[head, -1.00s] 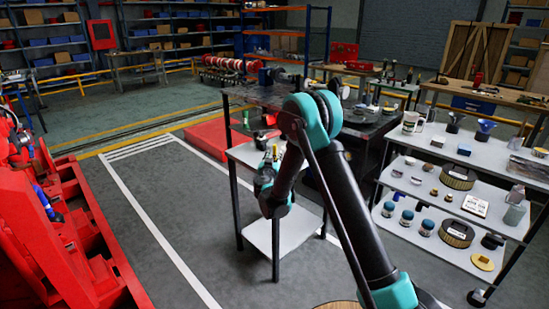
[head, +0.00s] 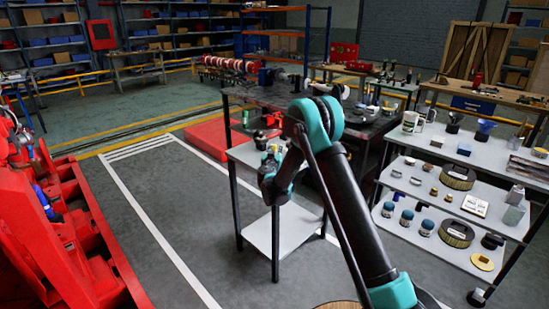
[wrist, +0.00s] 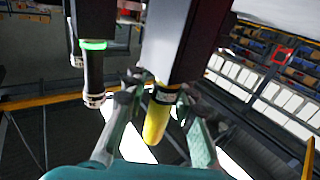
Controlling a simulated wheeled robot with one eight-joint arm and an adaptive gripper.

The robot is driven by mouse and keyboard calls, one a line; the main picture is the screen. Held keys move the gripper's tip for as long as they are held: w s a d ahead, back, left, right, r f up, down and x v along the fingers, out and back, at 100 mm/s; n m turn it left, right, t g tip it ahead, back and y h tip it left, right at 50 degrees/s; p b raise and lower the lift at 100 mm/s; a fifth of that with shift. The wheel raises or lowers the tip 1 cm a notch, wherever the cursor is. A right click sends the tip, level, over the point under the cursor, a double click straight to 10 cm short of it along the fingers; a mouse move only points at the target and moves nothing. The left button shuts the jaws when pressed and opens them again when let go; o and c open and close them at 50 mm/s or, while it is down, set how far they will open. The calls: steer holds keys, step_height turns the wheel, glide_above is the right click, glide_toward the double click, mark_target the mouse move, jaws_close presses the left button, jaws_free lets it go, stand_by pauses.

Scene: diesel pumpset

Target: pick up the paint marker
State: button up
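A yellow cylinder with a dark band, which looks like the paint marker (wrist: 156,120), is between the fingers of my gripper (wrist: 160,90) in the wrist view. The dark fingertips flank its banded end, and its yellow end points back toward my palm. Whether the fingers press on it or stand a little apart cannot be made out. In the head view my gripper (head: 270,160) is at the small side table, by its upper shelf (head: 243,152). The marker is too small to make out clearly there.
A grey block-like shape (wrist: 180,40) is right beyond the marker in the wrist view. A dark cylinder with a green ring (wrist: 93,65) is to its left. In the head view, a dark workbench (head: 360,125) stands behind, and a stocked shelf rack (head: 455,190) is at right.

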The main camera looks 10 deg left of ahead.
jaws_close()
stand_by(0.3)
step_height(320, 180, up, 20)
stand_by(0.6)
steer(key=shift+c, duration=1.3)
jaws_free()
jaws_close()
